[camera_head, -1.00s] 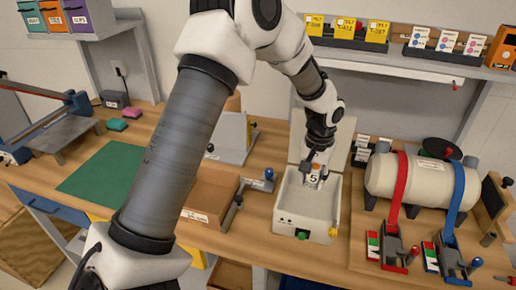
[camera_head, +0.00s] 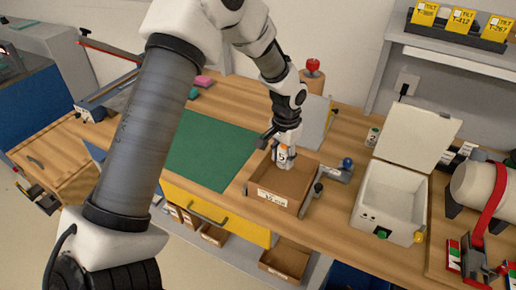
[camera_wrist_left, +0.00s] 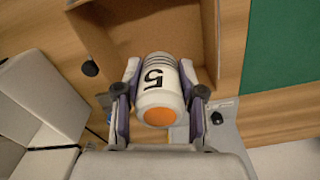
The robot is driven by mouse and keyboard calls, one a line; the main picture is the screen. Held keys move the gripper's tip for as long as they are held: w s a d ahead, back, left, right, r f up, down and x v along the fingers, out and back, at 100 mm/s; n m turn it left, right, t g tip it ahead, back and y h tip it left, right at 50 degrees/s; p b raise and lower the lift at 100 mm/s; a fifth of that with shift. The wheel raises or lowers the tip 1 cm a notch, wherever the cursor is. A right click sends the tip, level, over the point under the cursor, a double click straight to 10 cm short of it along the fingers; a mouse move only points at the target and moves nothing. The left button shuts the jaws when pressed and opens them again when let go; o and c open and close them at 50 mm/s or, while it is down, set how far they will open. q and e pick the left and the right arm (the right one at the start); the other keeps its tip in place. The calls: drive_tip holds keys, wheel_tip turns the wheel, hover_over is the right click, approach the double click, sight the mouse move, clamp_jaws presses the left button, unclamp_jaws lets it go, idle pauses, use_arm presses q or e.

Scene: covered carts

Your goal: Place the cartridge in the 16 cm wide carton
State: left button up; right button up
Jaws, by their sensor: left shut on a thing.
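My left gripper (camera_head: 277,147) is shut on a white cartridge (camera_head: 283,157) marked 5. In the left wrist view the cartridge (camera_wrist_left: 161,85) lies between both fingers, its orange end towards the camera. The gripper holds it over the back part of an open brown carton (camera_head: 288,186) with a label on its front; I cannot tell whether it touches the carton floor. The label's text is too small to read. The carton's inside (camera_wrist_left: 150,32) also shows in the left wrist view. My right gripper is not in view.
A white lidded box (camera_head: 392,200) stands open and empty to the right. A blue-knobbed clamp (camera_head: 340,170) is beside the carton. A green mat (camera_head: 212,150) lies to the left.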

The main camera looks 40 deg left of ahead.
use_arm(q)
drive_tip(key=p, duration=0.1)
hover_over(282, 186)
drive_tip(key=f, duration=0.5)
drive_tip(key=shift+d, duration=0.25)
drive_tip(key=f, duration=0.2)
drive_tip(key=f+p, duration=0.1)
drive_tip(key=f, duration=0.1)
drive_tip(key=shift+s+a, duration=0.1)
drive_tip(key=shift+a, duration=0.2)
drive_tip(key=shift+d, duration=0.1)
drive_tip(key=shift+d+f, duration=0.1)
drive_tip(key=shift+f, duration=0.15)
drive_tip(key=o, duration=1.2)
